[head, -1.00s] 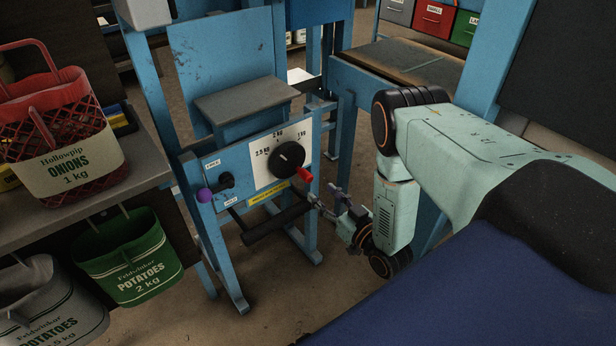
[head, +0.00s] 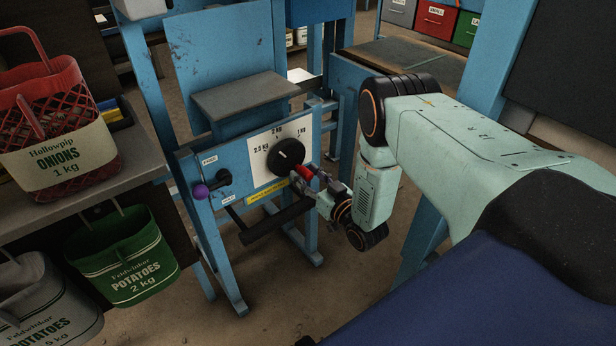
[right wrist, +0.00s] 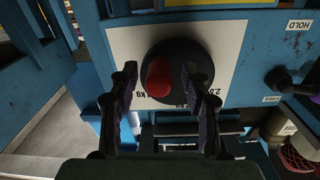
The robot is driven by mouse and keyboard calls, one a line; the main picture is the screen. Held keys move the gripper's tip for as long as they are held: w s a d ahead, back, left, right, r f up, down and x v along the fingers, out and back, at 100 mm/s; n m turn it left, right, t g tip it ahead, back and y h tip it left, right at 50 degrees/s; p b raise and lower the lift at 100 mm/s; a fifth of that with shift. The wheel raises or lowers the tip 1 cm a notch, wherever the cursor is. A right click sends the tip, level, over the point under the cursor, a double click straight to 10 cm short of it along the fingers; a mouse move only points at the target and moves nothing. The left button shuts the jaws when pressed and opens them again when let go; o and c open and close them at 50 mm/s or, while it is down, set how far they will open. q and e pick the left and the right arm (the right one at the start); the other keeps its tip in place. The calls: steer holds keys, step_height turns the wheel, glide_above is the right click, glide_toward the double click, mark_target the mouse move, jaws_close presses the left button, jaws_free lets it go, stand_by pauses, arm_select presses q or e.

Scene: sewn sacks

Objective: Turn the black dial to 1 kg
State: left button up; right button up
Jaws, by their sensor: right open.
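The black dial (head: 285,157) is on a white scale plate (head: 263,171) on the blue machine front. Its marks read 2.5 kg at left, 2 kg above and 1 kg at right. A red grip (head: 304,172) stands out at its lower right. I cannot read the dial's setting for sure. My right gripper (head: 313,184) is at the red grip. In the right wrist view the right gripper (right wrist: 163,92) is open, its fingers on either side of the red grip (right wrist: 158,77), with the dial (right wrist: 192,68) behind. Contact cannot be told. My left gripper is not in view.
A red onion basket (head: 60,140) stands on the left shelf, with green (head: 125,255) and grey (head: 45,305) potato bags hanging below.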

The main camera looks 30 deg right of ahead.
steer(key=shift+c, duration=0.3)
steer(key=shift+f, duration=0.1)
steer(key=c, duration=0.3)
jaws_close()
